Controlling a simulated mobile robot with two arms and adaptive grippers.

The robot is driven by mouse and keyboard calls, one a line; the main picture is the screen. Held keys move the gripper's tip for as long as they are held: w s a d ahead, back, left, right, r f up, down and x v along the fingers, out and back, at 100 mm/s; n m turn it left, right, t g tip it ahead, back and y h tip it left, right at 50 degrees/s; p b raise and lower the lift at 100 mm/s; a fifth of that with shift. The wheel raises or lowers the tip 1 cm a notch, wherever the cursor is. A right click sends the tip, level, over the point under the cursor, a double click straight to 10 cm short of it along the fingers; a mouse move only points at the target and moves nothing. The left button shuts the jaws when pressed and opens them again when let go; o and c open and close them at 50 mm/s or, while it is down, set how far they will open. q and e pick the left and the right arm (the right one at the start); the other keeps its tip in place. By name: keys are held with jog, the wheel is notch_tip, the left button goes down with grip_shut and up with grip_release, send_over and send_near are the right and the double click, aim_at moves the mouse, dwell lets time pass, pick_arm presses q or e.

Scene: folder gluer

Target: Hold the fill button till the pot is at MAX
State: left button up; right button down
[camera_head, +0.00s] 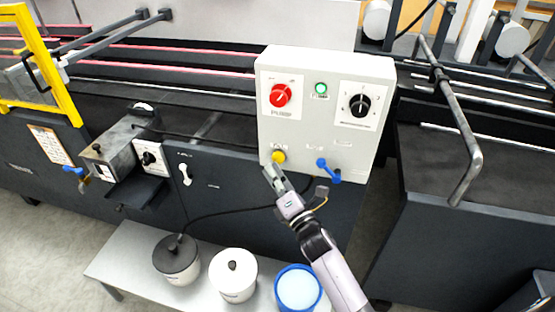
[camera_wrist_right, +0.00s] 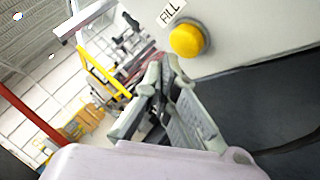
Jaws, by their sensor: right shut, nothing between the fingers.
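The yellow fill button (camera_head: 278,157) sits at the lower left of the white control box. In the right wrist view the yellow button (camera_wrist_right: 187,40) is beside a "FILL" label (camera_wrist_right: 171,11). My right gripper (camera_head: 272,172) is shut and empty, its fingertips just below the button in the head view. In the wrist view the fingertips (camera_wrist_right: 166,70) are near the button with a small gap in the picture; contact cannot be confirmed. A dark-lidded pot (camera_head: 177,266) with a hose stands on the low bench. Which pot the task means, and any MAX mark, cannot be told. My left gripper is not in view.
The control box (camera_head: 342,136) also carries a red knob (camera_head: 280,95), green lamp (camera_head: 321,88), black knob (camera_head: 359,105) and blue valve handle (camera_head: 327,170). On the bench (camera_head: 126,262) stand a white lidded pot (camera_head: 233,283) and a blue-rimmed bucket (camera_head: 298,288).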

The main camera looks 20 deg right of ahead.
jog(key=shift+w+d, duration=0.1)
dwell(0.6)
jog(key=shift+w+d, duration=0.15)
jog(key=shift+w, duration=0.1)
jog(key=shift+w+d+b, duration=0.3)
jog(key=shift+w+b, duration=0.1)
dwell(6.7)
